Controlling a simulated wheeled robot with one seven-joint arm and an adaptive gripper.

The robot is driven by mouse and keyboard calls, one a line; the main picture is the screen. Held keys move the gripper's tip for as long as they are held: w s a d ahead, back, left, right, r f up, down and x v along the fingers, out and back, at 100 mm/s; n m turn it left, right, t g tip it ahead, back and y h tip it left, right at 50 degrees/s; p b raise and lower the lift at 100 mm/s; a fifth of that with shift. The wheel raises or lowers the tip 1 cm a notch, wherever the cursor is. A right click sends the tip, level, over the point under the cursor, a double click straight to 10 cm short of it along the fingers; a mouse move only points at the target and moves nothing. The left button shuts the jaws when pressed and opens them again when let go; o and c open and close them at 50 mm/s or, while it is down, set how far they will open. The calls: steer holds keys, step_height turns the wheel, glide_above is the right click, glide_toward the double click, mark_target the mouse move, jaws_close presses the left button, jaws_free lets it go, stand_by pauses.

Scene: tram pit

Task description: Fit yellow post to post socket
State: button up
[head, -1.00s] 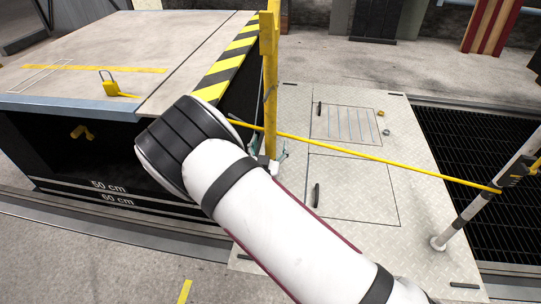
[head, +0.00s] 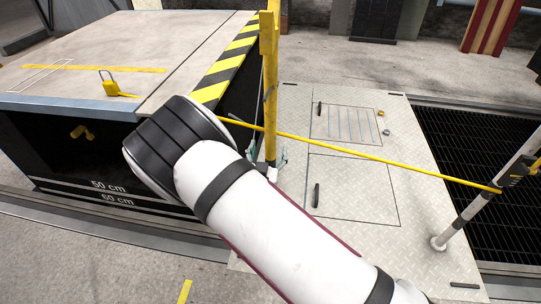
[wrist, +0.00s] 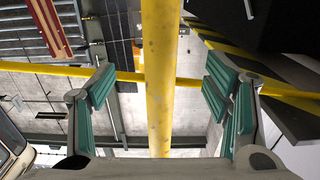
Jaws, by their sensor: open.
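The yellow post (head: 270,85) stands upright beside the striped edge of the raised platform in the head view. In the wrist view the yellow post (wrist: 160,110) runs between the two teal-padded fingers of my gripper (wrist: 157,85). The fingers are open, with a visible gap on each side of the post. In the head view my arm hides most of my gripper; small teal parts show beside the post. The post's lower end is partly hidden, and I cannot make out the post socket for certain.
A thin yellow bar (head: 380,160) runs from near the post to a grey-white stanchion (head: 465,215) at right. A metal floor plate (head: 350,235) with hatches lies beneath. The platform (head: 110,50) with black-yellow striping is at left. Dark grating (head: 480,145) lies beyond.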

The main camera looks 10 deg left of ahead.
steer(key=shift+s, duration=0.4)
steer(key=s, duration=1.2)
steer(key=shift+a, duration=0.2)
steer(key=shift+w, duration=0.1)
